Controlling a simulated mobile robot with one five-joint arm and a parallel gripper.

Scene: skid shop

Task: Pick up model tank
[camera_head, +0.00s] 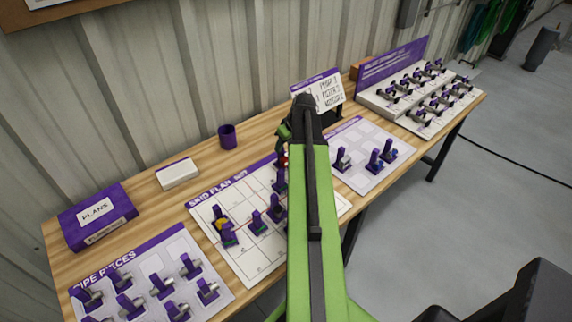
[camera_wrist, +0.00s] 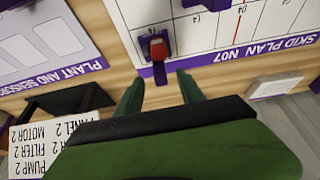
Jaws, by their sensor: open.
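No piece is clearly marked as the model tank. A purple piece with a red rounded part (camera_wrist: 157,50) stands at the edge of the Skid Plan N07 sheet in the wrist view. Its red part also shows in the head view (camera_head: 283,161), just left of my arm. My gripper (camera_wrist: 160,88) is open and empty, its two green fingers spread either side of this piece's near end, apart from the red part. In the head view my arm hides most of the gripper and part of the sheet. Several other purple pieces, one with yellow (camera_head: 221,222), stand on the sheet.
The Pipe Pieces sheet (camera_head: 205,307) with several pieces lies front left. A plant and sensors sheet (camera_head: 372,181) lies right of my arm. A dark bin (camera_wrist: 98,97) with a list card (camera_wrist: 40,140) is beside the gripper. A purple cup (camera_head: 228,137) stands at the back.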

